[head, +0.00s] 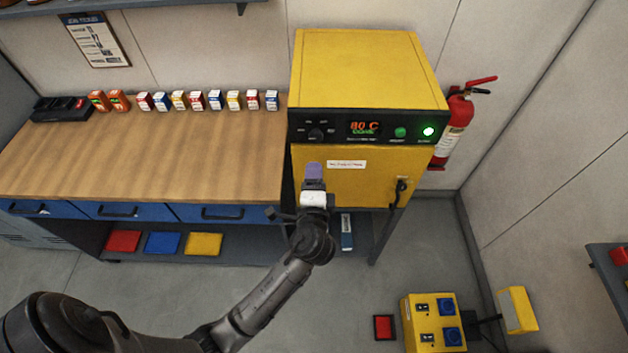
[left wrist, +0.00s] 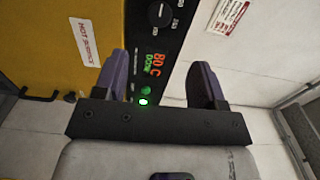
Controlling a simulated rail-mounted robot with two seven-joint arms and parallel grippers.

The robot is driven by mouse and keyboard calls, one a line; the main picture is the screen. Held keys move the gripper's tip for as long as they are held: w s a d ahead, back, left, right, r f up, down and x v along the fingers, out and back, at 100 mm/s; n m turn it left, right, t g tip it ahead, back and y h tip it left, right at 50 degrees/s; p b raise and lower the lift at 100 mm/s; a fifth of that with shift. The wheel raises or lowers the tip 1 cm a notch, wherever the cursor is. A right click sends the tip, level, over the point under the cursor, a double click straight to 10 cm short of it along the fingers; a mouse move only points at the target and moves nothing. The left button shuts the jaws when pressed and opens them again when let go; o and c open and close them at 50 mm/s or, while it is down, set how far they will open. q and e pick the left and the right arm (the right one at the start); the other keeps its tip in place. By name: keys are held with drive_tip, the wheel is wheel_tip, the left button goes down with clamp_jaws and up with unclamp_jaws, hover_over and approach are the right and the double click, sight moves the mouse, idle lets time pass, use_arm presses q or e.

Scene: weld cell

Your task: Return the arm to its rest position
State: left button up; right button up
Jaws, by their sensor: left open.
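My left arm comes in from the lower left in the head view. Its gripper (head: 314,176) is in front of the door of the yellow oven (head: 370,68). In the left wrist view the two purple fingers of the left gripper (left wrist: 160,82) stand apart with nothing between them. The oven's control panel (left wrist: 158,50) shows behind the fingers, reading 80 C with green text below and a lit green light. The oven door (head: 375,180) looks shut, with a dark handle at its right. My right gripper is not in view.
A wooden workbench (head: 150,155) with a row of small boxes stands left of the oven. A fire extinguisher (head: 457,125) hangs at its right. A yellow box with blue sockets (head: 432,322) and a red item (head: 384,327) are at the lower right. Open grey floor lies between.

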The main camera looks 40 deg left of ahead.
use_arm(q)
drive_tip(key=shift+s+d, duration=0.1)
drive_tip(key=shift+s, duration=0.1)
idle(0.6)
drive_tip(key=s+d+f+n+g+h, duration=0.4)
drive_tip(key=s+h, duration=0.2)
drive_tip(key=s, duration=0.2)
drive_tip(key=s+d+f+n+g+h, duration=0.35)
drive_tip(key=s+f+h, duration=0.2)
drive_tip(key=s, duration=0.25)
drive_tip(key=s+f+g, duration=0.3)
drive_tip(key=s+f, duration=0.3)
drive_tip(key=s, duration=0.6)
wheel_tip(320, 180, up, 21)
drive_tip(key=p, duration=2)
drive_tip(key=shift+w+a+f, duration=0.15)
drive_tip(key=shift+w+a, duration=0.05)
drive_tip(key=shift+w, duration=0.15)
